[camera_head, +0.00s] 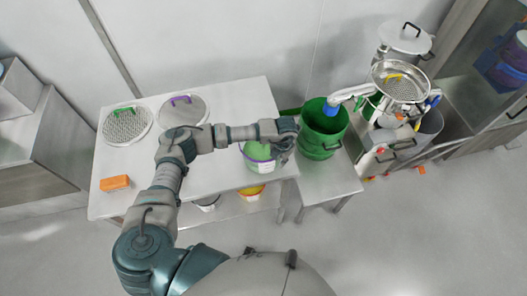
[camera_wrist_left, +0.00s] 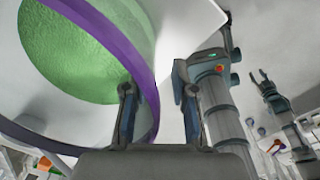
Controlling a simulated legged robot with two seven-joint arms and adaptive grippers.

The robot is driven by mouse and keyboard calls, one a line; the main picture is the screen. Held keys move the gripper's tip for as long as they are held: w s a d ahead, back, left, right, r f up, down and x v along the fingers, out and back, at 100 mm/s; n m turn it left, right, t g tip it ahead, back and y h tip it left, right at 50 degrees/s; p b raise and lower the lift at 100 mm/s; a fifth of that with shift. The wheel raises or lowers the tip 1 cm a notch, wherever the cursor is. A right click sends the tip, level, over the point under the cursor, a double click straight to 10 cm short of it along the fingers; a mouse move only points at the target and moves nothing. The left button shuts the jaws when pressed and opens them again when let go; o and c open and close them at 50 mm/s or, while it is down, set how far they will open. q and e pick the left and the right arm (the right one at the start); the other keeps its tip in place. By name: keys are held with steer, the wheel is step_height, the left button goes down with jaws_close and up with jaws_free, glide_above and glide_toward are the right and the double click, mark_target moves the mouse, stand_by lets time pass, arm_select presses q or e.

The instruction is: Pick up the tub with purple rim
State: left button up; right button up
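The tub with the purple rim (camera_head: 256,167) stands near the right end of the white table, with green content inside. In the wrist view its purple rim (camera_wrist_left: 113,42) curves through the left half. My left gripper (camera_head: 284,146) is at the tub's right side in the head view, partly covering it. In the wrist view the left gripper's fingers (camera_wrist_left: 158,100) are apart, one overlapping the tub's inside and the rim edge passing between them. Whether they touch it I cannot tell. My right gripper (camera_wrist_left: 261,76) shows small at the right of the wrist view, its fingers apart.
A green bin (camera_head: 322,135) stands on a lower stand just right of the tub. Two round lids, one perforated (camera_head: 127,126) and one with a purple handle (camera_head: 184,112), and an orange block (camera_head: 115,183) lie on the table. Steel equipment (camera_head: 400,85) stands right.

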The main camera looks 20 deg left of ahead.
arm_select(q)
jaws_close()
steer(key=shift+a, duration=0.8)
steer(key=r, duration=0.2)
steer(key=d+r+b, duration=0.1)
steer(key=shift+w+r, duration=0.1)
steer(key=shift+r, duration=0.25)
steer(key=s+d+r+b, duration=0.1)
steer(key=s+d+b, duration=0.1)
steer(key=s+d, duration=0.8)
steer(key=shift+s+d+r, duration=0.15)
steer(key=shift+s+d, duration=0.05)
steer(key=shift+d, duration=0.95)
arm_select(e)
steer(key=f, duration=0.3)
steer(key=shift+s+a+f, duration=0.15)
steer(key=shift+s+f, duration=0.05)
steer(key=shift+f, duration=0.05)
arm_select(q)
steer(key=shift+a, duration=0.2)
arm_select(e)
steer(key=shift+r, duration=0.1)
